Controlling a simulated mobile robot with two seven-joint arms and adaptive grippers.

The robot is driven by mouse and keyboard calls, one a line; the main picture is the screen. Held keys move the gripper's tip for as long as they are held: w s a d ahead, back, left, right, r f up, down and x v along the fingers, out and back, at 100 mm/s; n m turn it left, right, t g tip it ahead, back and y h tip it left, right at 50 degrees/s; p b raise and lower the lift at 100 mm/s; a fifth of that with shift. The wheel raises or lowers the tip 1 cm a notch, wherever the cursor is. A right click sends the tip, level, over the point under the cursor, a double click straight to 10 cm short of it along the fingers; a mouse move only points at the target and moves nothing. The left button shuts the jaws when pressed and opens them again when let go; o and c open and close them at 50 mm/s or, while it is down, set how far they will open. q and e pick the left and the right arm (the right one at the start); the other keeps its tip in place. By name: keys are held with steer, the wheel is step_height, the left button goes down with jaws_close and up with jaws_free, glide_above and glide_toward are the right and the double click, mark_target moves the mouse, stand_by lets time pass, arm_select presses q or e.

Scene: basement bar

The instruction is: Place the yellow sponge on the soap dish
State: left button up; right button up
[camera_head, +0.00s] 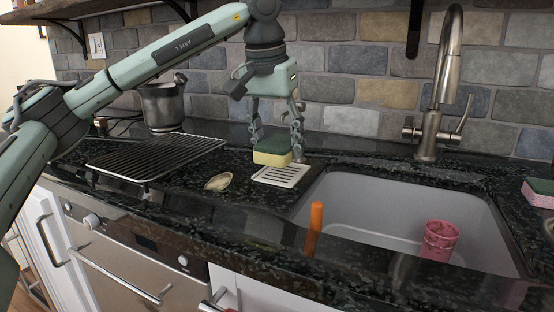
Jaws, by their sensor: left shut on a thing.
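The yellow sponge (271,158), with a green top layer, is between the fingers of my left gripper (278,147). The gripper points down from above and is shut on it. The soap dish (284,176) is a pale slatted tray on the dark counter, left of the sink. The sponge shows at the dish's back left edge; I cannot tell whether it touches the dish or hangs just above it. My right gripper is out of view.
A sink (385,215) holds a pink cup (439,240) and an orange upright object (316,217). A faucet (440,90) stands behind. A pink and green sponge (539,192) lies far right. A small oval item (218,182), a black rack (150,158) and a metal pot (163,105) are left.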

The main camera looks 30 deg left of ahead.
mark_target(277, 160)
arm_select(q)
steer(key=shift+f, duration=1.85)
steer(key=shift+f, duration=0.25)
steer(key=o, duration=0.7)
steer(key=shift+r, duration=0.1)
steer(key=shift+o, duration=0.3)
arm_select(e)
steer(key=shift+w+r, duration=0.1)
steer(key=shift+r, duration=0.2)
arm_select(q)
steer(key=shift+r, duration=0.1)
